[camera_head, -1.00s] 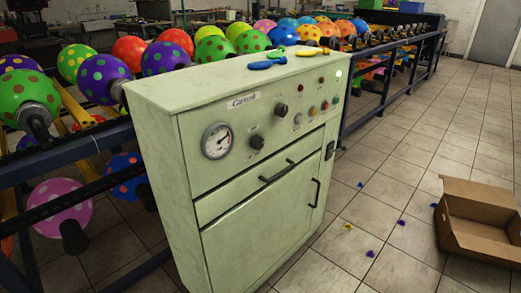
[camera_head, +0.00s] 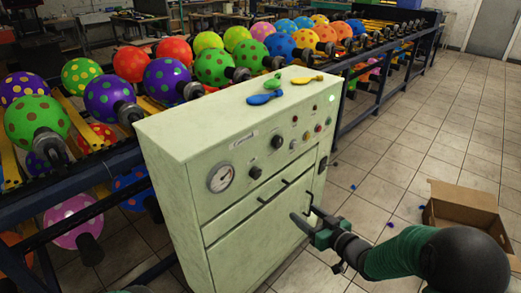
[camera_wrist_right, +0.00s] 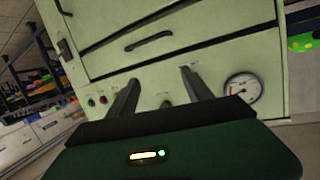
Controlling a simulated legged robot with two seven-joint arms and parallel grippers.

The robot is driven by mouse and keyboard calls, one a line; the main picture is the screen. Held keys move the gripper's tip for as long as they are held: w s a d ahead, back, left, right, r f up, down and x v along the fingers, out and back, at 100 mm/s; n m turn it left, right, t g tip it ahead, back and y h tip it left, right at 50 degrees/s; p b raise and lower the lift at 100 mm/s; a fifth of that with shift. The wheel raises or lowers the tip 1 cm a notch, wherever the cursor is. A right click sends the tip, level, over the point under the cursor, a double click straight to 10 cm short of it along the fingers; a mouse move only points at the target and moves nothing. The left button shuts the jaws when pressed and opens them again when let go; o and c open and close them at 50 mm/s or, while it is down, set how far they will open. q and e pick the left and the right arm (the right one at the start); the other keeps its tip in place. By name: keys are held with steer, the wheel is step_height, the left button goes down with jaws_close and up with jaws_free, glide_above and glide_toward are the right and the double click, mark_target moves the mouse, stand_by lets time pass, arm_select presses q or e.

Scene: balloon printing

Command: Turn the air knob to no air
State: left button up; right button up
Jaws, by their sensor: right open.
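The pale green cabinet (camera_head: 250,220) carries a control panel with a round gauge (camera_head: 221,177), which also shows in the right wrist view (camera_wrist_right: 243,88). Two black knobs sit right of the gauge in the head view, a lower knob (camera_head: 255,172) and an upper knob (camera_head: 277,142). Their labels are too small to read. My right gripper (camera_head: 306,218) is open and empty in front of the cabinet door, below and right of the knobs. In the right wrist view, its fingers (camera_wrist_right: 160,92) point at the panel, with a dark knob (camera_wrist_right: 167,104) seen between them. My left gripper is not seen.
Door handles (camera_head: 300,197) stick out near my right gripper. Flat balloons (camera_head: 265,98) lie on the cabinet top. A rack (camera_head: 70,165) of dotted balloons stands behind and left. An open cardboard box (camera_head: 462,208) is on the floor at right.

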step_height(320, 180, up, 6)
steer(key=a+f+n+y+p, duration=0.1)
steer(key=a+y, duration=0.1)
steer(key=y, duration=0.2)
steer(key=b, duration=0.2)
glide_toward(258, 175)
steer(key=shift+n, duration=0.3)
steer(key=x, duration=0.9)
steer(key=shift+d, duration=0.1)
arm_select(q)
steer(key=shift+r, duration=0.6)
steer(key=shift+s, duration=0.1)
arm_select(e)
jaws_close()
